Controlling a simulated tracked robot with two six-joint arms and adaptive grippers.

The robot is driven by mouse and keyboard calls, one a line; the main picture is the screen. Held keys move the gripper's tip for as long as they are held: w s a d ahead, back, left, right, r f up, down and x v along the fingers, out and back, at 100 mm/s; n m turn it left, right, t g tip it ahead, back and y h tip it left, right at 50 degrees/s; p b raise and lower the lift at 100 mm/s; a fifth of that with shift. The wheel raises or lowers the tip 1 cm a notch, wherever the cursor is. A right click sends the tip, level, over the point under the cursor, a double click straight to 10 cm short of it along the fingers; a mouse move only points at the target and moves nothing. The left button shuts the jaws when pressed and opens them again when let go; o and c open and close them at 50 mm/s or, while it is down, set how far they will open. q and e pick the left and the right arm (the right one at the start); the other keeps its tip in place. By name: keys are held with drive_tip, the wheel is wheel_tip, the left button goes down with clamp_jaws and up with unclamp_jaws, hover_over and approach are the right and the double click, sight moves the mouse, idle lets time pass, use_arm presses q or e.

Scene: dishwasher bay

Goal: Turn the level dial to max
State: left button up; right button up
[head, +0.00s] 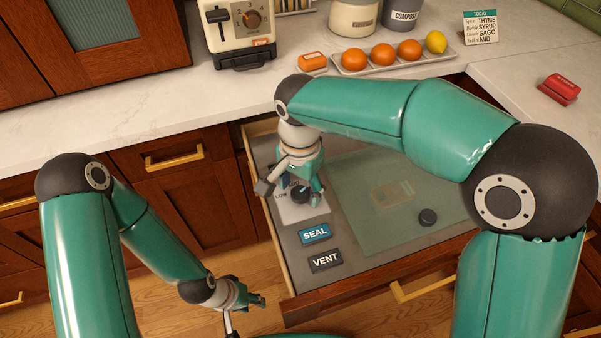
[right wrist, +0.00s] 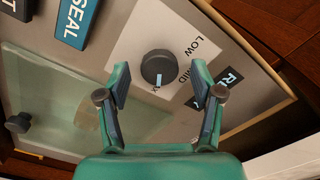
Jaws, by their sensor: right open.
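The level dial is a dark round knob (right wrist: 158,68) on a pale plate (right wrist: 140,38) lettered LOW, MID and, partly hidden, a word ending in AX. Its light blue mark points down in the right wrist view, toward the AX lettering. The dial also shows in the head view (head: 300,195), inside an open drawer. My right gripper (head: 302,184) is open above the dial, its fingers on either side and apart from it. My left gripper (head: 254,299) hangs low in front of the cabinets, away from the dial; its jaw opening is unclear.
The drawer also holds a blue SEAL button (head: 315,234), a dark VENT button (head: 325,260) and a greenish glass lid (head: 370,225) with a black knob (head: 428,217).

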sight(300, 192)
wheel_tip(300, 192, up, 12)
drive_tip(key=shift+f, duration=0.15)
idle(0.7)
